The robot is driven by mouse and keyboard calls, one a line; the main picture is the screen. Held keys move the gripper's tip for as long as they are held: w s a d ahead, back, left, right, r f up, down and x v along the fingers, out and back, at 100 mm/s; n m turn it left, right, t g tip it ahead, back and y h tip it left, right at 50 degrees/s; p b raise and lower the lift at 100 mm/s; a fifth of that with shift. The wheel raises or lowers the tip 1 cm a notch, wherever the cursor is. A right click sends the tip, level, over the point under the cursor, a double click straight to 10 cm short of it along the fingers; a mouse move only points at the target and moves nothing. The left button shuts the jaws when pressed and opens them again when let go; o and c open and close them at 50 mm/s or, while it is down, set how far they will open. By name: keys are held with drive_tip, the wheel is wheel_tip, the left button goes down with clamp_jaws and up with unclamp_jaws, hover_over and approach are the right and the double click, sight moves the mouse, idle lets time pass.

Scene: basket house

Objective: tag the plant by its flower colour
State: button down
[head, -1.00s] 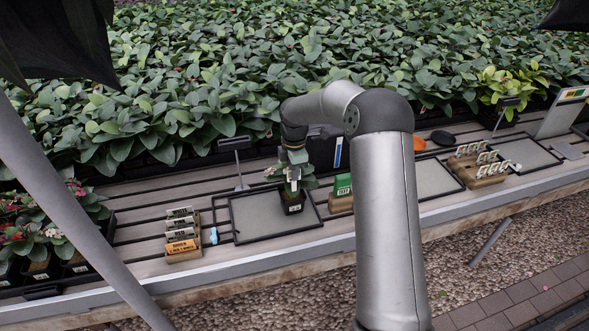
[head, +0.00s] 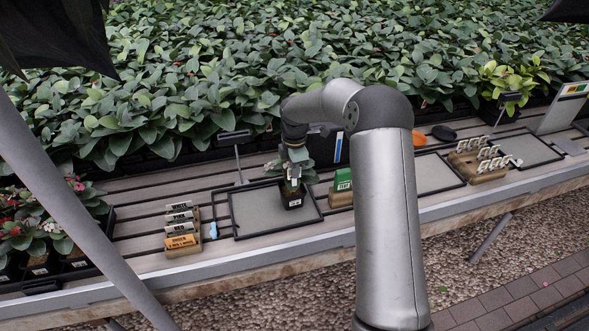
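A small potted plant (head: 292,198) with green leaves stands in a dark pot on the framed grey tray (head: 247,212). Its flower colour is too small to make out. My gripper (head: 294,178) points down at the top of the plant, and its fingers are among or just above the leaves. A small pale piece shows between or beside the fingers; I cannot tell whether it is held. A wooden tag rack (head: 183,249) stands left of the tray. Its labels read white, pink and red, with an orange label in front that is hard to read.
A green block on a wooden stand (head: 342,182) is right of the tray. Beyond my arm are a second tray (head: 432,175) and a wooden holder with several white tags (head: 480,170). Potted plants with pink flowers (head: 75,184) stand at the left. Dense foliage fills the back.

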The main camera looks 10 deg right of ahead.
sight(295, 186)
idle(0.4)
drive_tip(key=shift+f+b, duration=1.1)
drive_tip(key=shift+f, duration=0.85)
drive_tip(key=shift+f, duration=0.1)
drive_tip(key=shift+f+b, duration=1.05)
drive_tip(key=shift+f, duration=0.65)
drive_tip(key=c, duration=1.5)
unclamp_jaws()
drive_tip(key=shift+c, duration=0.2)
drive_tip(key=shift+r, duration=0.1)
